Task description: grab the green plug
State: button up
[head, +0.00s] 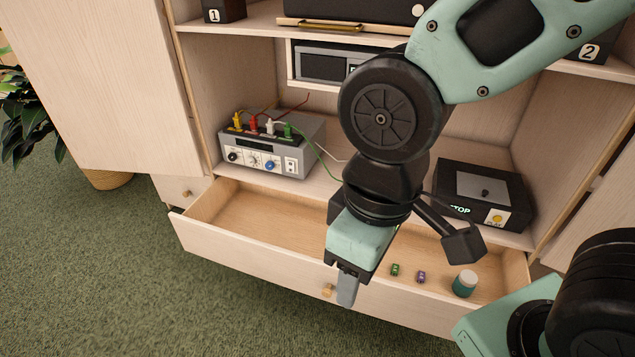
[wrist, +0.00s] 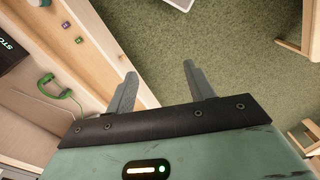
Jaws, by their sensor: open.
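A green plug (head: 288,130) stands at the right end of a row of coloured plugs on top of a grey box (head: 298,160), with a thin green cable running from it toward the right, behind my arm. In the wrist view a thicker curved green piece (wrist: 46,80) with a looping green lead lies at the left; I cannot tell whether it is the cable's other end. My gripper (head: 347,285) is over the front of the open drawer, right of and below the plug and apart from it. In the wrist view its fingers (wrist: 159,72) are spread with nothing between them.
The open drawer (head: 230,215) holds a small green piece (head: 395,269), a small purple piece (head: 421,277) and a teal-and-white jar (head: 465,284). A black box (head: 482,190) reading "STOP" stands on the shelf at right. Yellow, red and white plugs crowd the green one. A cabinet door (head: 95,80) stands at left.

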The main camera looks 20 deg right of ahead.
aim_at(288, 130)
jog(key=i+j, duration=0.2)
jog(key=i, duration=0.2)
jog(key=i+j, duration=0.15)
jog(key=i, duration=0.25)
jog(key=i+j+z, duration=0.1)
jog(key=i, duration=0.35)
jog(key=i+j+z, duration=0.1)
jog(key=z, duration=0.35)
jog(key=j+z, duration=0.1)
jog(key=z, duration=0.35)
jog(key=i+j+z, duration=0.1)
jog(key=z, duration=0.3)
jog(key=i+j, duration=0.1)
jog(key=j, duration=0.15)
jog(key=i+j, duration=0.1)
jog(key=j+z, duration=0.05)
jog(key=j, duration=0.05)
